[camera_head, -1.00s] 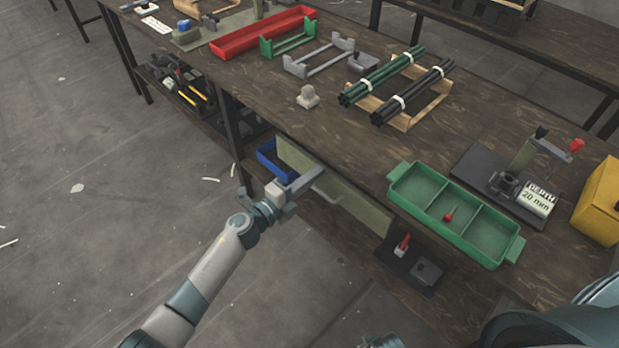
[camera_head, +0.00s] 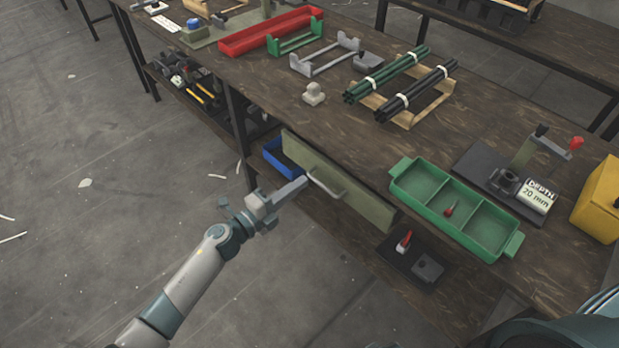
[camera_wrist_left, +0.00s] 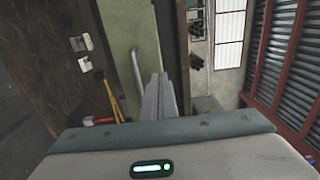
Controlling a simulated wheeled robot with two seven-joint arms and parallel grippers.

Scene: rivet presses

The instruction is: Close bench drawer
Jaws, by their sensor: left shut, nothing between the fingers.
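The bench drawer has an olive-green front panel (camera_head: 350,190) under the near edge of the workbench, with a pale bar handle (camera_head: 327,186). My left gripper (camera_head: 304,182) is shut and empty, its fingertips just in front of the panel near the handle's left end. The left wrist view shows the closed fingers (camera_wrist_left: 160,80) beside the handle (camera_wrist_left: 137,68) and the drawer front (camera_wrist_left: 122,35). I cannot tell whether the fingertips touch the panel. How far the drawer stands out is hard to judge. My right gripper is not in view.
A blue bin (camera_head: 275,160) shows behind the panel's left end. A green divided tray (camera_head: 403,190) sits near the bench edge above. The floor left of the bench is open.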

